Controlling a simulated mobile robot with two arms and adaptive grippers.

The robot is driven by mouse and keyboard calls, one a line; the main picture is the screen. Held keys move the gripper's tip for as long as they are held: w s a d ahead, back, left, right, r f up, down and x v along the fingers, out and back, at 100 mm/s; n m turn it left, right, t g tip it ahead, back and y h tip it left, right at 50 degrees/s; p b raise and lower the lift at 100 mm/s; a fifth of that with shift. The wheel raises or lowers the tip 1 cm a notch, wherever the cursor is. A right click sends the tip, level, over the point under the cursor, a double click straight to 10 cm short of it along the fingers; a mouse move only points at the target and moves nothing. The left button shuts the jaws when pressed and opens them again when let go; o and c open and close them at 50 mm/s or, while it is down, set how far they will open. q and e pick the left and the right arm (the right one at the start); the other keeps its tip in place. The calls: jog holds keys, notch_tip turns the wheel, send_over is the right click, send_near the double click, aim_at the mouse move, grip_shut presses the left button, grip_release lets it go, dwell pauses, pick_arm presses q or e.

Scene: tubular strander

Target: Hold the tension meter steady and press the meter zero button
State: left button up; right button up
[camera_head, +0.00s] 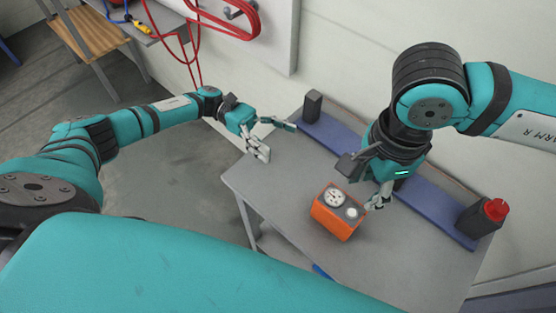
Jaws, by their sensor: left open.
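The tension meter (331,222) is an orange box with a grey top, standing on the grey table. Its top carries a round white dial (334,198) and a smaller round light button (351,213), which looks like the zero button. My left gripper (277,142) is open and empty over the table's left end, well apart from the meter. My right gripper (372,206) is close beside the meter's right side, near the button end. Its fingers are partly hidden by the wrist, and I cannot tell whether they touch the meter.
A wooden stool (95,38) and red cables (196,45) are at upper left.

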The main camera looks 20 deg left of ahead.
aim_at(338, 210)
pick_arm(q)
jog(key=s+f+m, duration=0.1)
jog(key=s+d+f+m+g, duration=0.2)
jog(key=s, duration=0.1)
jog(key=shift+d+f+y, duration=0.1)
jog(key=shift+d+y, duration=0.05)
jog(key=shift+y, duration=0.15)
jog(key=x, duration=1.7)
jog(key=shift+s+d, duration=0.1)
jog(key=shift+d, duration=0.1)
jog(key=c, duration=1.7)
grip_shut()
pick_arm(e)
grip_shut()
